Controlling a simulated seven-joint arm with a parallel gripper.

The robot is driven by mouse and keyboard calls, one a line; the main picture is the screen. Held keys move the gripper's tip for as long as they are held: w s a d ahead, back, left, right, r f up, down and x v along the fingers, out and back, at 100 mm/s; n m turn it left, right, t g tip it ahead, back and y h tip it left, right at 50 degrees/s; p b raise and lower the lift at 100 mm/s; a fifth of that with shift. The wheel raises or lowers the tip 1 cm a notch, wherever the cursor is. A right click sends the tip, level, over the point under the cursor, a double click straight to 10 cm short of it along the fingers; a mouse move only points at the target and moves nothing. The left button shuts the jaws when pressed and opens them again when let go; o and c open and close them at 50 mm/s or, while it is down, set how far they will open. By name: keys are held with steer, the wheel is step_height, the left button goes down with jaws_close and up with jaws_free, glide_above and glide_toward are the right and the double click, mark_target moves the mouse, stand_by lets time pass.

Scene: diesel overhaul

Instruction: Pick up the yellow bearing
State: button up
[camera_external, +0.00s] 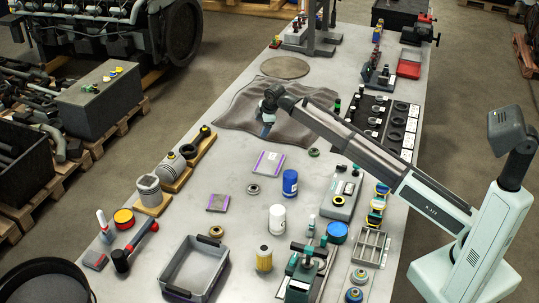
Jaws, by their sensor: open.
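A blue can (290,183), a white can (277,219) and a yellow cylinder (264,258) stand mid-bench. The grey tray (223,278) is at the front. A green-and-black tool (302,270) stands near the front right.

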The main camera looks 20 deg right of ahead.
steer(key=s+a+n+g, duration=0.1)
steer(key=s+a+n, duration=0.2)
steer(key=s+a, duration=0.6)
steer(key=s+a+n+g, duration=0.25)
steer(key=s+a, duration=0.45)
steer(key=a, duration=0.5)
steer(key=n+g+h, duration=0.1)
steer(key=n, duration=0.5)
glide_above(216, 230)
steer(key=f, duration=0.1)
step_height(216, 230, down, 8)
steer(key=shift+w+a, duration=0.15)
steer(key=shift+d+f, duration=0.2)
steer(key=shift+f, duration=2.4)
steer(key=c, duration=1.3)
steer(key=shift+o, duration=0.2)
